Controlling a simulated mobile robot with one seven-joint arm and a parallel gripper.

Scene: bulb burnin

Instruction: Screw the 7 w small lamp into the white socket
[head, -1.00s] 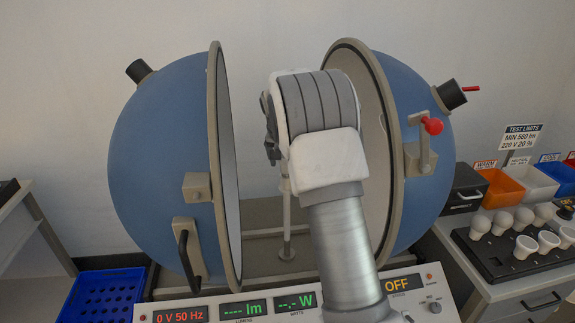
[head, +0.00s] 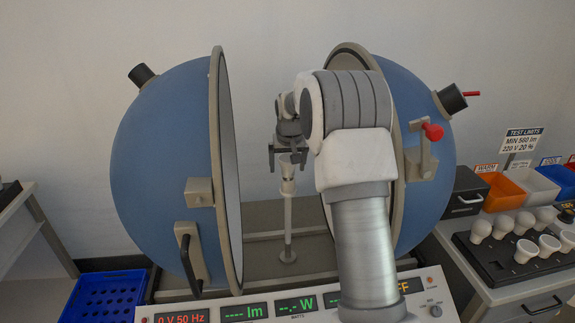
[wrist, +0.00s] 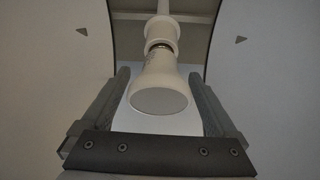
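The white lamp (wrist: 158,98) stands at the white socket (wrist: 161,30) on top of the thin post, its broad face towards my wrist camera. A brass band of its screw base shows between lamp and socket in the wrist view; how deep it sits I cannot tell. In the head view the lamp (head: 289,170) looks upright over the socket (head: 288,187). My gripper (head: 287,155) points down above it, also seen in the wrist view (wrist: 158,72). Its fingers stand apart on both sides of the lamp, with gaps at the tips. The lamp's wattage marking is not readable.
Blue sphere halves (head: 160,180) stand open on both sides of the post (head: 288,225). A control panel (head: 250,312) is in front. At right, a black tray (head: 500,265) holds several white lamps, with an orange bin (head: 502,192) behind. A blue crate (head: 105,297) lies at left.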

